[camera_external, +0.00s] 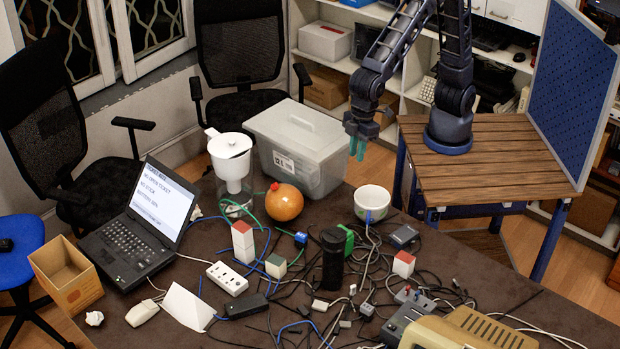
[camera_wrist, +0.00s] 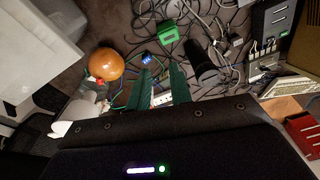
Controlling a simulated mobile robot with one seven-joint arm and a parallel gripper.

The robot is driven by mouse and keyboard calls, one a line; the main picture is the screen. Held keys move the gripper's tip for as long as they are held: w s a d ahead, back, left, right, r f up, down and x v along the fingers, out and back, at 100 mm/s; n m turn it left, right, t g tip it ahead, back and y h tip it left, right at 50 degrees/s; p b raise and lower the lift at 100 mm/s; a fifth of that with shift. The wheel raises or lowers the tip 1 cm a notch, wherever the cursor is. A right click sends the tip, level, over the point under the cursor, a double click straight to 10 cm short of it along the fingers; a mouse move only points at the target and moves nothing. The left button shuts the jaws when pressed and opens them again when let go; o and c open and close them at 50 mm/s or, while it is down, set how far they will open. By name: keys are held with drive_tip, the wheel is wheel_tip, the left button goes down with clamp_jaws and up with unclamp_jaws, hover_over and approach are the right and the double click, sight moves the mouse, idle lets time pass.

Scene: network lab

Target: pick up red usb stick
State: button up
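I cannot make out a red usb stick for certain in either view. A small red piece (camera_external: 274,186) shows at the top of the orange ball (camera_external: 284,203). My gripper (camera_external: 357,147) hangs above the far side of the table, its teal fingers pointing down. In the wrist view its two green fingers (camera_wrist: 161,82) stand apart with nothing visible held between them.
The dark table (camera_external: 330,225) is crowded with tangled cables, a black cylinder (camera_external: 333,258), a power strip (camera_external: 227,278), a white bowl (camera_external: 371,203), a laptop (camera_external: 130,235) and a beige device (camera_external: 468,330). A grey lidded bin (camera_external: 300,150) and a white pitcher (camera_external: 230,160) stand at the back.

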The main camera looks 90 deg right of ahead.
drive_tip(key=s+a+f+n, duration=0.1)
drive_tip(key=s+a+f, duration=0.1)
drive_tip(key=a+f, duration=0.4)
drive_tip(key=s+a+f+n, duration=0.1)
drive_tip(key=s+a+f, duration=0.2)
drive_tip(key=a, duration=0.5)
drive_tip(key=n+g+h, duration=0.1)
approach(409, 286)
drive_tip(key=shift+d, duration=0.35)
wheel_tip(409, 286, down, 5)
drive_tip(key=shift+w+r, duration=0.1)
drive_tip(key=shift+w+a+f, duration=0.1)
drive_tip(key=shift+a+f, duration=0.1)
drive_tip(key=shift+f, duration=1.25)
drive_tip(key=shift+a+f, duration=0.2)
drive_tip(key=shift+f, duration=1.3)
clamp_jaws()
